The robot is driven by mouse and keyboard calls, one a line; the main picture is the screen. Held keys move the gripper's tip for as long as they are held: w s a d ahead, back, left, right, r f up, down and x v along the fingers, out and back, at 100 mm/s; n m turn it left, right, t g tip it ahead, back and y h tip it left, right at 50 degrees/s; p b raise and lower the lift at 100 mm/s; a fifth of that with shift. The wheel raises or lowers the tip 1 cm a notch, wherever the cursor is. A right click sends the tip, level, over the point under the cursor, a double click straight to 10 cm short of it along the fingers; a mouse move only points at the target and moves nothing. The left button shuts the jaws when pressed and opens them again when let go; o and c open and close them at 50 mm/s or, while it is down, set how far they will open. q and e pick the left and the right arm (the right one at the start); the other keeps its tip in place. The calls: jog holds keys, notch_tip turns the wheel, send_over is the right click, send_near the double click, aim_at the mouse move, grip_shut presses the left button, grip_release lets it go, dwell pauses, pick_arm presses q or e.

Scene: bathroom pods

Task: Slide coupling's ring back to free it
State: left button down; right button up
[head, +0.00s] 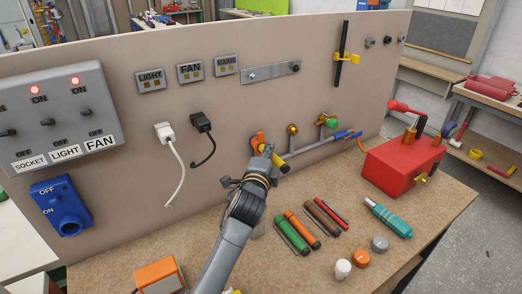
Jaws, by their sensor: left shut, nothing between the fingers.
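A grey pipe (318,147) runs low along the panel with several fittings on it. A blue fitting (345,135) sits near its right end; I cannot tell for certain which fitting is the coupling, and no ring can be made out. My left gripper (270,156) is shut and empty at the left end of the pipe. My right gripper is not in view.
Markers (302,229) and small round caps (361,258) lie on the bench (440,190) below. A red box (402,163) with a red-handled lever stands at the right. A white plug (165,133) and a black plug (202,122) with cords are on the panel, left of the gripper.

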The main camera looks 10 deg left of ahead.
aim_at(259, 137)
pick_arm(q)
jog(key=shift+w+a+r, duration=0.1)
jog(key=shift+w+a, duration=0.35)
jog(key=shift+a, duration=0.2)
jog(key=shift+w+a, duration=0.4)
jog(key=shift+a, duration=0.2)
jog(key=shift+w+a, duration=0.2)
jog(key=shift+w, duration=0.05)
jog(key=shift+s+d, duration=0.1)
jog(key=shift+w+a+r, duration=0.1)
jog(key=shift+w+a, duration=0.6)
jog(key=shift+a, duration=0.05)
